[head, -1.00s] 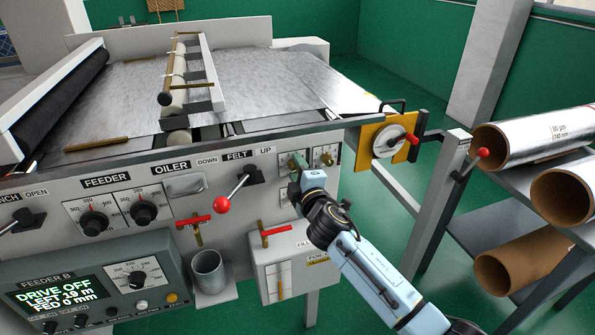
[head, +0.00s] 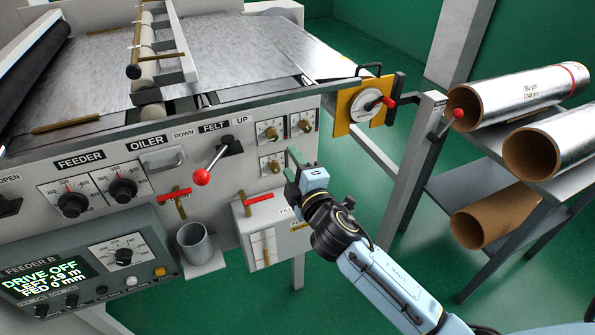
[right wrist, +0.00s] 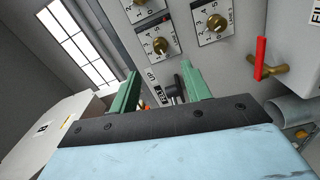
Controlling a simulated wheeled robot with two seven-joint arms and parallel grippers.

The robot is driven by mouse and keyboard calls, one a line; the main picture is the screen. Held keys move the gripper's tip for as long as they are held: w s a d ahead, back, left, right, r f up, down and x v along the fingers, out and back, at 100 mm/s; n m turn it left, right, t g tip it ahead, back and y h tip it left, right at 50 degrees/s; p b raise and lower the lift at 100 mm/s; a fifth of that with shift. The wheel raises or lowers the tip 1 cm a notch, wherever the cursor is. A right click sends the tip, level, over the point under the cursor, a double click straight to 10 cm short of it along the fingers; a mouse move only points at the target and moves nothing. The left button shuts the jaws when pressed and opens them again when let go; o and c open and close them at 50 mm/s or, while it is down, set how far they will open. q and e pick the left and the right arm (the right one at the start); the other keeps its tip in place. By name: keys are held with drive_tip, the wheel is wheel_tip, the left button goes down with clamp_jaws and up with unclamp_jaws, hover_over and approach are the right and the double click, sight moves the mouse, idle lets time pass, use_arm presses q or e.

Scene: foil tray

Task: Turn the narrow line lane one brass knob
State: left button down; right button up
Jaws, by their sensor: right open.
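Small brass knobs on white dial plates sit in a group at the right end of the machine's front panel. In the head view they are an upper left knob (head: 270,132), an upper right knob (head: 306,125) and a lower left knob (head: 271,166). Their lane labels are too small to read, so I cannot tell which is narrow line lane one. My right gripper (head: 292,157) is open and empty at the lower right of the group, hiding the panel there. In the right wrist view two full brass knobs (right wrist: 160,46) (right wrist: 215,22) show beyond the green fingers (right wrist: 162,86), apart from them.
A felt lever with a red ball (head: 202,177) is left of the knobs. Red-handled brass valves (head: 259,198) (head: 176,193) and a grey cup (head: 194,243) are below. A yellow plate with a dial (head: 364,100) and foil rolls (head: 526,95) are at right.

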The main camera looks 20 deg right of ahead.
drive_tip(key=shift+s, duration=1.3)
drive_tip(key=s+d+f+m+g, duration=0.1)
drive_tip(key=s+f+m+g, duration=0.15)
drive_tip(key=f, duration=0.75)
drive_tip(key=s+d+f+m+g, duration=0.1)
drive_tip(key=f+g, duration=0.2)
drive_tip(key=f, duration=0.8)
drive_tip(key=s+d+f+m+g, duration=0.1)
drive_tip(key=s+f+m+g, duration=0.1)
drive_tip(key=s+f, duration=0.45)
drive_tip(key=s+d+f+m+g, duration=0.15)
drive_tip(key=s+f, duration=0.25)
drive_tip(key=f, duration=0.5)
drive_tip(key=s+f+m+g, duration=0.2)
drive_tip(key=s+f, duration=0.3)
drive_tip(key=s, duration=0.5)
drive_tip(key=s+d+f+m+g, duration=0.1)
drive_tip(key=s+f, duration=0.4)
drive_tip(key=s, duration=0.6)
drive_tip(key=s+f+m+g, duration=0.4)
drive_tip(key=s+f+g, duration=0.1)
drive_tip(key=s, duration=0.6)
drive_tip(key=shift+s+d+f+h, duration=0.25)
drive_tip(key=shift+d+f+h, duration=0.1)
drive_tip(key=shift+f, duration=0.25)
